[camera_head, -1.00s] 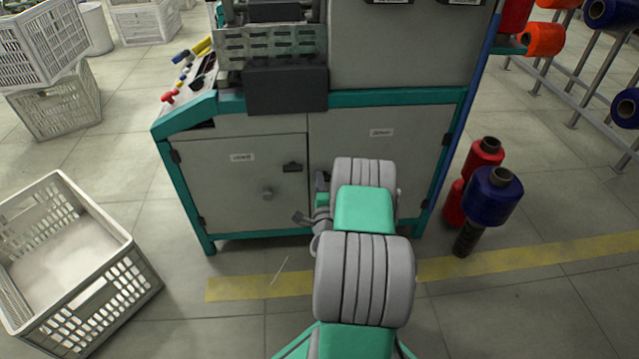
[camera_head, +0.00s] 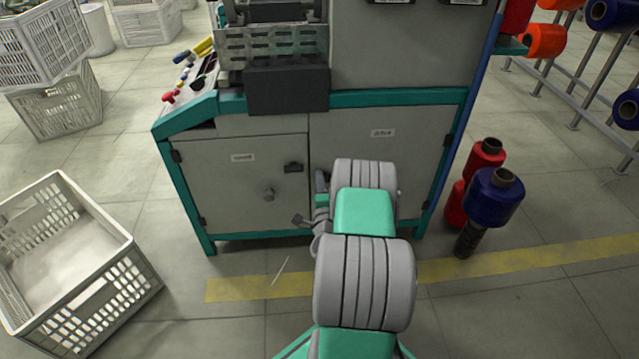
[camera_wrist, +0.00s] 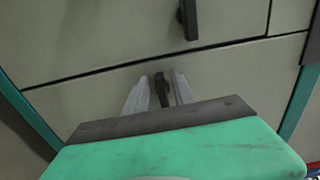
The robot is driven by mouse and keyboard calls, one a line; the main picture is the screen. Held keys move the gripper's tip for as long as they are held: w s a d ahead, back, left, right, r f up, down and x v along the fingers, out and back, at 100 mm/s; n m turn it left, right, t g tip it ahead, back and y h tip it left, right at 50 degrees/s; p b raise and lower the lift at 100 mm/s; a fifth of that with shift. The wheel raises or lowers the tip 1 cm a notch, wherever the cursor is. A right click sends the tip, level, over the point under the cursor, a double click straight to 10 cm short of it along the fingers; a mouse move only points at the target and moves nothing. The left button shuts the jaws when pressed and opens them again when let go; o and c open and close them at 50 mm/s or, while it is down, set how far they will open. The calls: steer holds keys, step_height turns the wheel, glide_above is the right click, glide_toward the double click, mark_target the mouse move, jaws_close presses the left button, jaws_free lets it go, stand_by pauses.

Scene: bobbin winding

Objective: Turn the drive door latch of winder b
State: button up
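The winder's grey cabinet, framed in teal, has a left door (camera_head: 240,200) and a right door (camera_head: 425,165). The wrist view shows this left latch (camera_wrist: 188,18) beyond the door seam. My gripper (camera_wrist: 160,90) is at the right door near the seam, with one pale finger on each side of a second dark latch (camera_wrist: 162,90). Narrow gaps show beside that latch; I cannot tell whether the fingers touch it. In the head view my arm hides this latch. The door labels are too small to read.
A white crate (camera_head: 135,265) stands on the floor at left, with other crates behind. Red (camera_head: 487,153) and blue (camera_head: 493,197) bobbins stand right of the cabinet. A rack (camera_head: 575,70) with bobbins is at far right. A yellow floor line (camera_head: 530,257) crosses in front.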

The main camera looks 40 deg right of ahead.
steer(key=shift+o, duration=0.2)
steer(key=b+v, duration=0.1)
steer(key=v, duration=0.6)
steer(key=shift+s+a, duration=0.2)
steer(key=shift+s, duration=0.15)
